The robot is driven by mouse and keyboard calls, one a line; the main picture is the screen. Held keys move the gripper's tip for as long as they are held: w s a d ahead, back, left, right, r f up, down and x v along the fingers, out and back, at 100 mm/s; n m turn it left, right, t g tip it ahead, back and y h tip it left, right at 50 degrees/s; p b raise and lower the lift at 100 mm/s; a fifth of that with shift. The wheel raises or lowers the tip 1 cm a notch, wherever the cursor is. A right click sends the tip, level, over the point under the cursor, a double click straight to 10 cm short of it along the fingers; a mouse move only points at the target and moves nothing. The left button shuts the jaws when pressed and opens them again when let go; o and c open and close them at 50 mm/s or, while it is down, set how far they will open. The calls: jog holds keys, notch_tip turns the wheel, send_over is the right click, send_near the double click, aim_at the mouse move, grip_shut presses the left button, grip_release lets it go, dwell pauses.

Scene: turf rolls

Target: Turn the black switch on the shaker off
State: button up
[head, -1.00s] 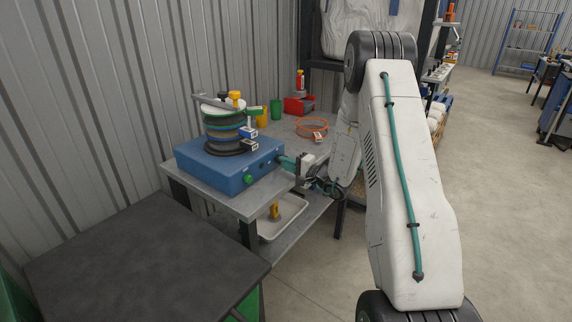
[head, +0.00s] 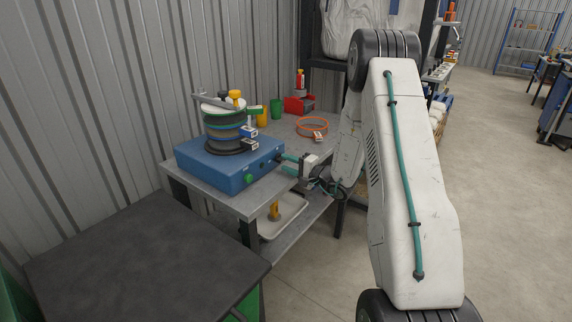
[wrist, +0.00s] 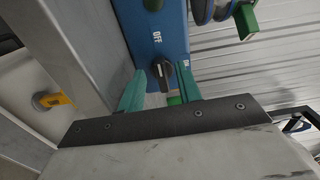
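The shaker is a blue box (head: 222,172) on a grey bench, with a round stack of sieves (head: 224,132) clamped on top. In the wrist view its blue face (wrist: 155,22) carries a white OFF label. The black switch (wrist: 160,72) sits just below that label, and its light mark is too small to read for certain. My gripper (wrist: 161,70) is open, its teal fingers on either side of the switch with visible gaps. In the head view my gripper (head: 288,165) is at the box's right end, and the switch is mostly hidden there.
A green knob (head: 249,178) is on the box's front. Green cups (head: 277,109), a red bin (head: 299,104) and an orange ring (head: 312,125) stand behind on the bench. A white tray (head: 283,216) lies on the lower shelf. A dark table (head: 140,262) is in front.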

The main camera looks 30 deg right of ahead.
jog(key=v, duration=0.6)
jog(key=shift+s, duration=0.4)
jog(key=shift+d, duration=0.1)
